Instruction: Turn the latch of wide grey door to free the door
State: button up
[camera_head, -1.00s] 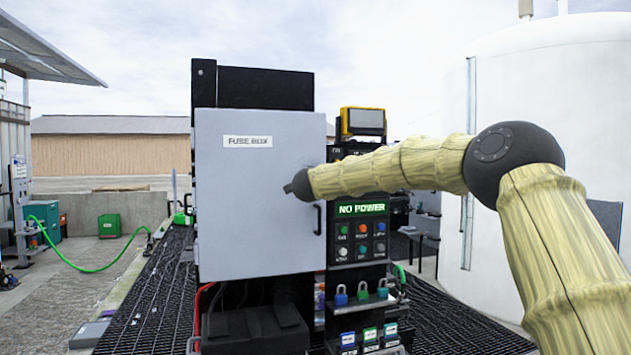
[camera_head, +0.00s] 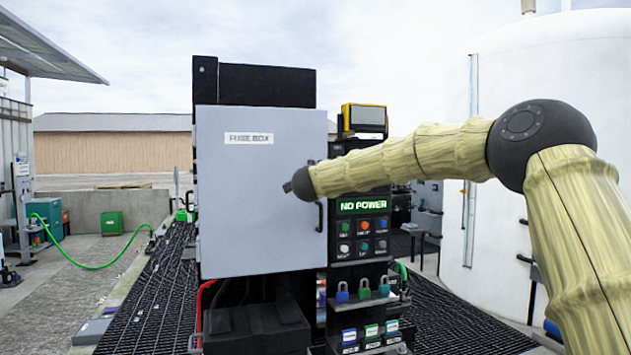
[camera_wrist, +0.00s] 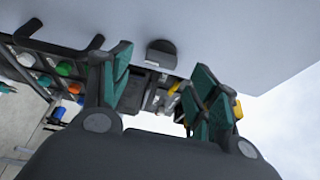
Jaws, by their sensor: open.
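The wide grey door (camera_head: 258,200), labelled "FUSE BOX", is shut on the black cabinet in the head view. Its flat grey face (camera_wrist: 215,28) also fills the top of the wrist view. A dark rounded piece, apparently the latch (camera_wrist: 161,50), sticks out from the door edge there, ahead of and between my fingers. My gripper (camera_wrist: 160,85) is open, its teal-padded fingers apart with nothing held. In the head view my gripper (camera_head: 296,184) is in front of the door's upper right edge; its fingers and the latch cannot be made out there.
A black handle (camera_head: 319,217) is on the door's right edge. To the right, a control panel (camera_head: 361,235) shows "NO POWER" above several coloured buttons. Padlocks (camera_head: 363,289) stand below it. A white tank (camera_head: 560,130) is at right. Open grating lies left of the cabinet.

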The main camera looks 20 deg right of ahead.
jog(key=v, duration=0.8)
jog(key=shift+s, duration=0.1)
